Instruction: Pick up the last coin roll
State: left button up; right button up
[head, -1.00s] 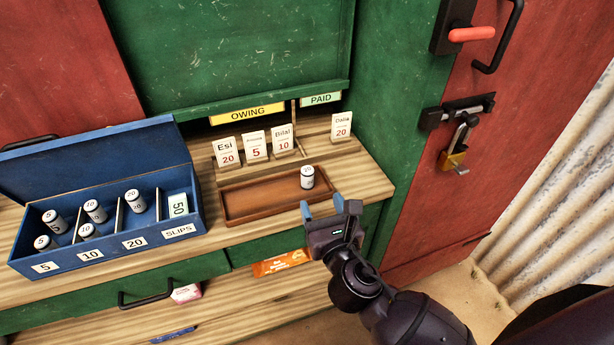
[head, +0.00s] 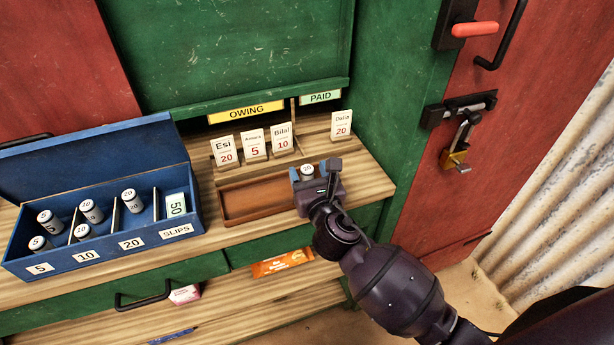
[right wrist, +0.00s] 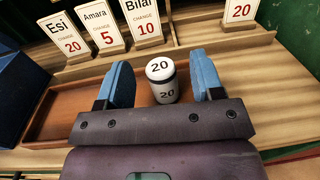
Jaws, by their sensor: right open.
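The coin roll (head: 307,170) is a white cylinder with a dark band, marked 20. It stands upright in the brown wooden tray (head: 236,213), near its right end. It also shows in the right wrist view (right wrist: 162,80). My right gripper (head: 316,176) is open, with its blue fingers on either side of the roll. In the right wrist view the gripper (right wrist: 165,83) shows a gap between each finger and the roll. The roll's lower part is hidden by the gripper in the head view. My left gripper is not in view.
A blue cash box (head: 103,259) with open lid stands at the left, with several coin rolls in compartments marked 5, 10 and 20, and a 50 slip. Cards for Esi (head: 225,150), Amara (head: 254,144) and Bilal (head: 282,138) stand under OWING; Dalia's (head: 341,124) stands under PAID.

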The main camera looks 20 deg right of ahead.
jog(key=shift+c, duration=0.2)
grip_shut()
